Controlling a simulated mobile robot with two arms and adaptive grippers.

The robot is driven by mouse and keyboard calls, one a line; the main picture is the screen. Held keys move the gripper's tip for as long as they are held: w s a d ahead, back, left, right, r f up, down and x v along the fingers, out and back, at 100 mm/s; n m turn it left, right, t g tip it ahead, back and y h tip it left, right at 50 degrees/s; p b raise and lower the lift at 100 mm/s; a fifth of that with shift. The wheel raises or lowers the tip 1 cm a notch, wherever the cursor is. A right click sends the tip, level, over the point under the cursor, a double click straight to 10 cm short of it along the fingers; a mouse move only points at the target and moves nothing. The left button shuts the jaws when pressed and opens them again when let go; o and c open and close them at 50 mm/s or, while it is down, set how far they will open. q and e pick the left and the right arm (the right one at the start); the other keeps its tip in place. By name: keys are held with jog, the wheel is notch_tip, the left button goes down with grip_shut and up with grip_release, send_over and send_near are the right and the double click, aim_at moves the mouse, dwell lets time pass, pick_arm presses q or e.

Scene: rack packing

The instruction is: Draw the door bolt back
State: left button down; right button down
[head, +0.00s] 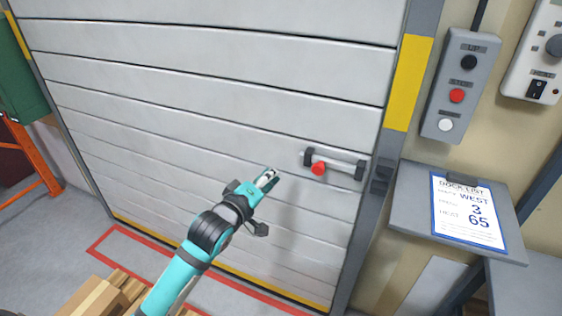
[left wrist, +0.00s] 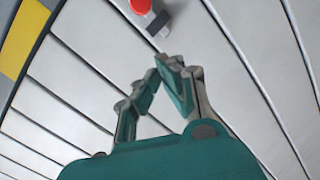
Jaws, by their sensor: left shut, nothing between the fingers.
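The door bolt (head: 340,167) is a grey bar held by two black brackets on the pale slatted door (head: 200,85), near its right edge. Its red knob (head: 319,168) sits close to the left bracket. A dark keeper (head: 382,175) is on the door frame to the right; I cannot tell whether the bar reaches into it. My left gripper (head: 268,177) is shut and empty, left of the knob and apart from it in the picture. In the left wrist view the closed fingertips (left wrist: 168,68) are below the red knob (left wrist: 141,5), which is cut by the top edge. My right gripper is not in view.
A control box (head: 460,85) with black, red and white buttons hangs right of the door. Below it is a sloped board (head: 410,205) with a dock list (head: 467,212). A wooden pallet (head: 105,298) lies at the lower left. The door face around the bolt is clear.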

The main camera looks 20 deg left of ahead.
pick_arm(q)
jog(key=w+d+f+p, duration=0.2)
jog(key=w+d, duration=0.3)
jog(key=w, duration=0.5)
jog(key=shift+p, duration=0.45)
jog(key=shift+w+a, duration=0.1)
jog(key=shift+d+f, duration=0.15)
jog(key=shift+d, duration=0.85)
